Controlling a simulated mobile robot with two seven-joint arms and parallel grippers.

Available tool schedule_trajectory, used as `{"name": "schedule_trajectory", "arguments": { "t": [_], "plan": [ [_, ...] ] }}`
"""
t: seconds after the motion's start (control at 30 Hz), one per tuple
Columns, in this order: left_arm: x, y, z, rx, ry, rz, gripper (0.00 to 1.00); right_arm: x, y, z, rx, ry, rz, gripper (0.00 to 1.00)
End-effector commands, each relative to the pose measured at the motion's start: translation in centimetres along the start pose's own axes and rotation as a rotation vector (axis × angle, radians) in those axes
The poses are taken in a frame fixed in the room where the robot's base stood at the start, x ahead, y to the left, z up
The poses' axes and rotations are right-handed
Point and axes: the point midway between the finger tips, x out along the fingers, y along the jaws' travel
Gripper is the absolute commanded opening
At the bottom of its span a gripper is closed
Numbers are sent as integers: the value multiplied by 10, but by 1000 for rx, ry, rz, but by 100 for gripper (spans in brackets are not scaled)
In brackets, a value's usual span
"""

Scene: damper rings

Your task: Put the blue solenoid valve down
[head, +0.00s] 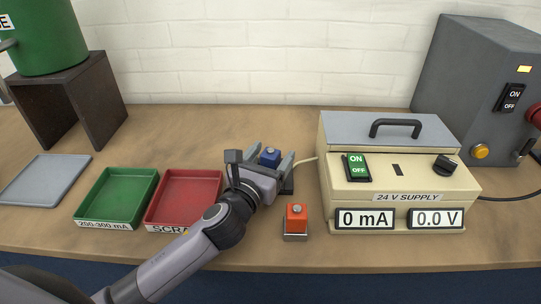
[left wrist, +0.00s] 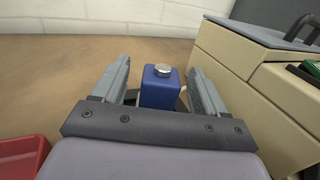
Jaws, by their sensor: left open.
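In the left wrist view the valve (left wrist: 160,88) is a blue block with a silver cap on top. My left gripper (head: 272,160) is open around it, with one finger on each side. The wrist view shows gaps between the fingers and the valve. The valve's lower part is hidden behind the gripper. My right gripper is not in view.
An orange valve (head: 296,218) stands nearer the front edge. The 24 V supply (head: 400,183) is to the right. A red scrap tray (head: 190,177), a green 200-300 mA tray (head: 122,178) and a grey tray (head: 45,180) lie to the left. The bench behind the valve is clear.

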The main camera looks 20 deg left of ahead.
Motion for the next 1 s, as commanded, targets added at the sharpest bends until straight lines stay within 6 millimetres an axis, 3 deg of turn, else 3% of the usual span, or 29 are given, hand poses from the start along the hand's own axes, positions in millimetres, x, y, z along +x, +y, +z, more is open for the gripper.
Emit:
{"name": "schedule_trajectory", "arguments": {
  "t": [0.07, 0.53, 1.0],
  "plan": [
    [-6, 0, -7, -1, 15, 0, 72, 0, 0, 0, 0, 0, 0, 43],
    [-65, 0, -2, 1, 3, -1, 72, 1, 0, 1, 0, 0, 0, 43],
    [-72, 0, 0, 0, 0, 0, 72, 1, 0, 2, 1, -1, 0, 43]
  ]
}}
